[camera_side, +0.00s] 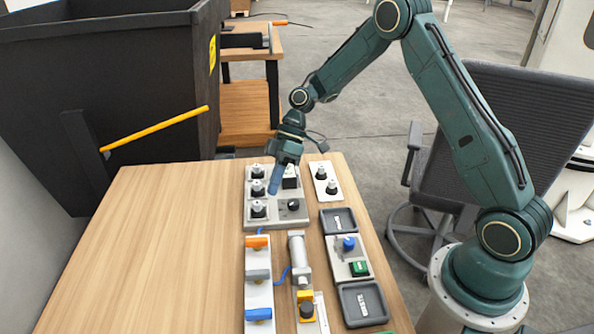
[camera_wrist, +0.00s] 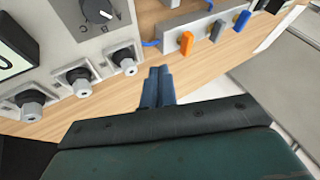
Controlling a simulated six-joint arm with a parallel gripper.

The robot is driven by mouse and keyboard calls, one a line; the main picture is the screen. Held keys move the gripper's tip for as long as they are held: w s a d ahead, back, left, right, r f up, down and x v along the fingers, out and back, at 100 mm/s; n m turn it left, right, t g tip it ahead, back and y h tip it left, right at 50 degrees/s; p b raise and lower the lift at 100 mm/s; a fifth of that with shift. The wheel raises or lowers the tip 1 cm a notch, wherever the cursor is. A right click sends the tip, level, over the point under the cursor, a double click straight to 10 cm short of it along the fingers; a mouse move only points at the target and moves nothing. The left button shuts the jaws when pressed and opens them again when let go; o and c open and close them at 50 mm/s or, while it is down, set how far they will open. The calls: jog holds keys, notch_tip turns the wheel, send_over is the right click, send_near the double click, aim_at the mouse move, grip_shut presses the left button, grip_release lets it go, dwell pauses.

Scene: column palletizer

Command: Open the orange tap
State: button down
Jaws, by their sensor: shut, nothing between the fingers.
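The orange tap (camera_side: 256,242) is at the far end of a pale panel (camera_side: 258,294) on the table. It also shows in the wrist view (camera_wrist: 186,43), upper right of my fingertips. A grey tap (camera_side: 258,274) and a blue tap (camera_side: 258,314) sit on the same panel. My gripper (camera_side: 273,188) is shut and empty. It is over the knob panel at the table's far end, apart from the orange tap. In the wrist view my fingertips (camera_wrist: 159,72) are together, pointing at bare wood.
The knob panel (camera_side: 292,216) carries several knobs and a dark dial (camera_side: 293,205). A grey cylinder (camera_side: 299,262), a yellow-and-black button (camera_side: 306,308) and dark trays (camera_side: 362,304) stand right of the taps. The table's left side (camera_side: 160,250) is bare. A black bin (camera_side: 110,80) stands beyond.

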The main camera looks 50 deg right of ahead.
aim_at(257, 242)
jog(key=x, duration=0.6)
jog(key=shift+a+f, duration=0.2)
jog(key=shift+f, duration=0.05)
jog(key=shift+s+a+f, duration=0.15)
jog(key=shift+s+a, duration=0.45)
jog(key=shift+a, duration=0.1)
jog(key=shift+s+a, duration=0.85)
jog(key=shift+s, duration=0.05)
